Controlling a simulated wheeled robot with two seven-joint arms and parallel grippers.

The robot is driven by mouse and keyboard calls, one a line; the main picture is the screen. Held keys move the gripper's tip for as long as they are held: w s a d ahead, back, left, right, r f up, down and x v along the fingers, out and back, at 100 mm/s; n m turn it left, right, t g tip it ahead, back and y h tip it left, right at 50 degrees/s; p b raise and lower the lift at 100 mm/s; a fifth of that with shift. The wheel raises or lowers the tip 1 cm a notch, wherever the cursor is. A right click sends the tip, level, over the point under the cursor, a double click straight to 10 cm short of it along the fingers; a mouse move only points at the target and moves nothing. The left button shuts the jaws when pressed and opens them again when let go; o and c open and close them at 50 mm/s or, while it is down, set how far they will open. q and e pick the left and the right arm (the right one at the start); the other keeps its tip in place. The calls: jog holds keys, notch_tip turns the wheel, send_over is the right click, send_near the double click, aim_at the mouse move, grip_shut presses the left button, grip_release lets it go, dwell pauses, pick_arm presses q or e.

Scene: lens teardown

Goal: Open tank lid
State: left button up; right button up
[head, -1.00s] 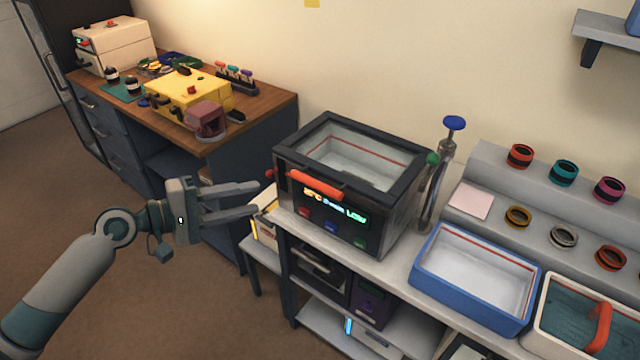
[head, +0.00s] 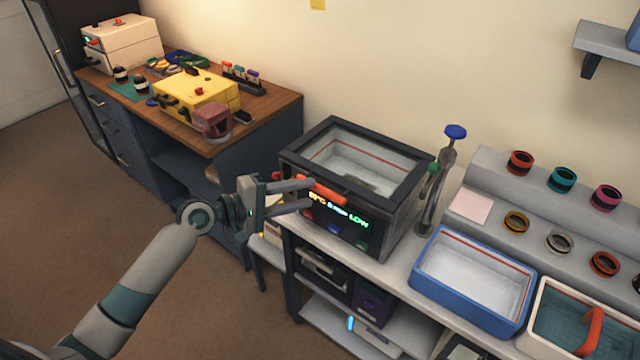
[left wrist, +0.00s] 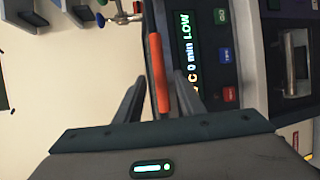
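The tank (head: 385,220) is a dark box with a lit display reading "LOW" on its front. Its lid (head: 415,160), a dark frame around a clear pane, lies shut on top. An orange bar handle (head: 323,190) sits at the lid's front edge. My left gripper (head: 309,196) is open at the left end of the handle. In the left wrist view the handle (left wrist: 159,75) lies between the two spread fingers, with gaps beside it. I cannot tell whether a finger touches it. My right gripper is in neither view.
A metal stand with a blue knob (head: 455,132) is close to the tank's right side. A blue tray (head: 425,283) and a white tub with an orange handle (head: 592,325) are further right. Several lens rings stand on a stepped shelf (head: 490,180). A wooden desk (head: 270,112) is at the left.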

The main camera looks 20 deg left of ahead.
aim_at(316, 191)
pick_arm(q)
jog(key=shift+p+x, duration=0.65)
jog(key=shift+x, duration=2.05)
grip_shut()
